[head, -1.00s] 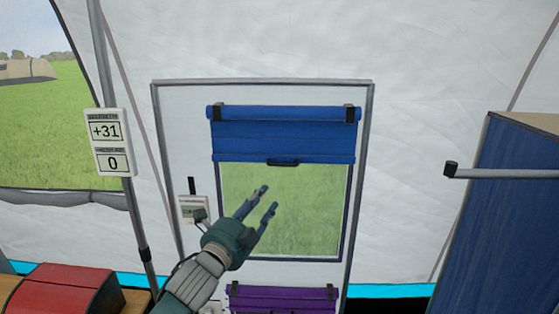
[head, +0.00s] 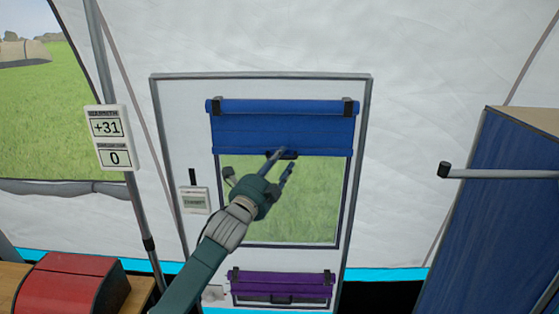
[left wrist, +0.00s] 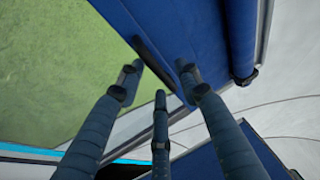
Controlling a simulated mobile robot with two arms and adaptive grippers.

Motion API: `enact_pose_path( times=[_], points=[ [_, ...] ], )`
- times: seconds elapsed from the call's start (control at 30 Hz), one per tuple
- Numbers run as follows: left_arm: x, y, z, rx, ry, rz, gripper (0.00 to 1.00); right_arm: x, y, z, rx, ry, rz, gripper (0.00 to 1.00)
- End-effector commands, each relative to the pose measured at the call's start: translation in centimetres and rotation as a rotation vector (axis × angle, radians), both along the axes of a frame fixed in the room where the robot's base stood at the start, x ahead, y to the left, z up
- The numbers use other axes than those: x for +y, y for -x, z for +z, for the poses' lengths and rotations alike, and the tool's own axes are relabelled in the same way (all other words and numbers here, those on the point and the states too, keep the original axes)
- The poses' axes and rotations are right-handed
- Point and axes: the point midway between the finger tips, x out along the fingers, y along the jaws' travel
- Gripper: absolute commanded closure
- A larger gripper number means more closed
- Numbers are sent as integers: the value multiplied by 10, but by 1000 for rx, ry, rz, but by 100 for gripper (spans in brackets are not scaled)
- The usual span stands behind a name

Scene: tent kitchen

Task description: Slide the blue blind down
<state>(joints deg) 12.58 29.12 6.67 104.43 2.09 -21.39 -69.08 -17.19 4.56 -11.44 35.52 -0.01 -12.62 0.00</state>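The blue blind (head: 280,128) is rolled partly down over the upper part of the window in the white door panel. Grass shows through the window below it. Its dark handle (head: 290,155) is at the middle of the lower edge, partly covered by my fingers. My left gripper (head: 285,158) is at this handle, open, with its fingers apart. In the left wrist view, the blind (left wrist: 195,30) and its handle (left wrist: 152,58) lie just beyond the spread fingertips (left wrist: 158,75). I cannot tell whether a finger touches the handle. My right gripper is out of view.
A purple blind (head: 282,287) is lower on the same panel. A pole with a +31 sign (head: 113,137) and a red box (head: 70,288) are at left. A blue cabinet (head: 495,210) with a grey rod is at right.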

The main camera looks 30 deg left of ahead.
Motion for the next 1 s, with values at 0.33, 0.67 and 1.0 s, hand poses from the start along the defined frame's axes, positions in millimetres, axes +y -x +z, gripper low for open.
enact_pose_path(
  times=[0.33,0.67,1.0],
  points=[
    [0,0,0,0,1,0,91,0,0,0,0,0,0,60],
    [0,0,-3,0,1,0,100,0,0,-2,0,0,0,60],
    [0,0,-68,5,2,0,100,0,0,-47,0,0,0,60]
  ],
)
